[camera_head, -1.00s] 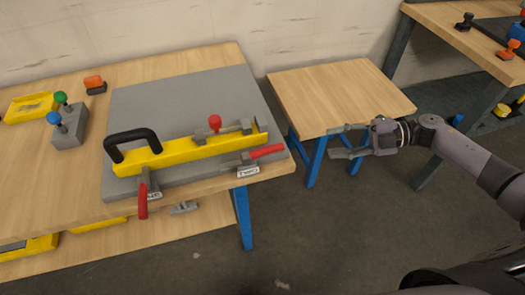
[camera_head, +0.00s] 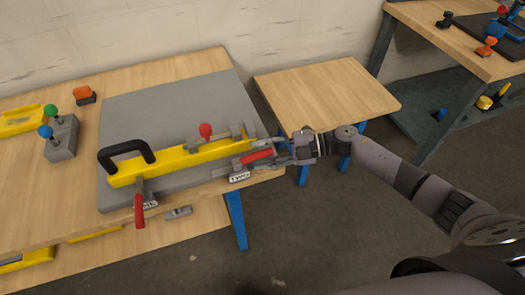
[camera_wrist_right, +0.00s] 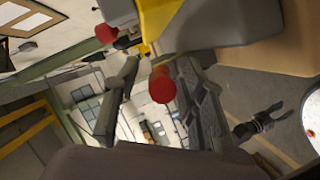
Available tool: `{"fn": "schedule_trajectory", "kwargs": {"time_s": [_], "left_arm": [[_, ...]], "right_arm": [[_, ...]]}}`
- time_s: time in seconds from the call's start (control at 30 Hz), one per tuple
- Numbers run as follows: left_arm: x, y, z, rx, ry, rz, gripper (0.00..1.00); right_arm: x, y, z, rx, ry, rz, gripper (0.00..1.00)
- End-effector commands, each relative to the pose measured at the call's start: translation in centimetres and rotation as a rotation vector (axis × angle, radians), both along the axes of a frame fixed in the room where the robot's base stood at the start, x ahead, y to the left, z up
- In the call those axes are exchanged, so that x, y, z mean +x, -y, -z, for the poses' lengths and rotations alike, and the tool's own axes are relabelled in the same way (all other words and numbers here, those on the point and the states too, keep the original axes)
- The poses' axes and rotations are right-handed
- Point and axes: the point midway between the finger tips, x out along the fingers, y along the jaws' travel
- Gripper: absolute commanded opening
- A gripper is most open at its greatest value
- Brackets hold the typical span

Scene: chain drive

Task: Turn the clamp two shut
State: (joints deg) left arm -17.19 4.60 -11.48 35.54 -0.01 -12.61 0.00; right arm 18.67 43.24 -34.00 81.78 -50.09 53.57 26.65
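Clamp two is the grey clamp (camera_head: 225,171) at the front right of the grey plate, above a label reading TWO (camera_head: 239,178). Its red handle (camera_head: 258,156) points right, toward my right gripper. My right gripper (camera_head: 277,150) has come in from the right at the handle's end. In the right wrist view the red handle end (camera_wrist_right: 161,86) stands between the two spread fingers (camera_wrist_right: 157,98); I see no finger clearly pressed on it. My left gripper is not in the head view; a dark forked shape (camera_wrist_right: 260,120) in the wrist view may be it.
A yellow bar (camera_head: 178,162) with a black handle (camera_head: 124,156) lies on the grey plate (camera_head: 170,109). A red knob (camera_head: 206,130) stands behind it. Clamp one's red handle (camera_head: 139,210) hangs over the front edge. A small bare table (camera_head: 325,90) stands behind my right arm.

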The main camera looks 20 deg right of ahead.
Motion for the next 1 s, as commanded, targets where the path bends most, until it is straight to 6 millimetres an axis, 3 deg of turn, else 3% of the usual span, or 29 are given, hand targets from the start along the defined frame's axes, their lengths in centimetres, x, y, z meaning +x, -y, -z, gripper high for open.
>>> {"fn": "schedule_trajectory", "kwargs": {"time_s": [0.27,0.83,1.0], "left_arm": [[-0.02,-0.04,0.00,0.000,-0.001,0.000,0.38],[-0.01,-0.04,-0.01,0.000,-0.001,0.000,0.38],[0.00,-0.04,-0.01,0.000,-0.001,0.000,0.38]], "right_arm": [[0.05,-0.13,0.06,0.000,0.000,0.000,0.38],[0.06,-0.10,0.00,0.001,0.000,0.001,0.00],[0.07,-0.09,-0.02,0.001,0.000,0.001,0.00]]}}
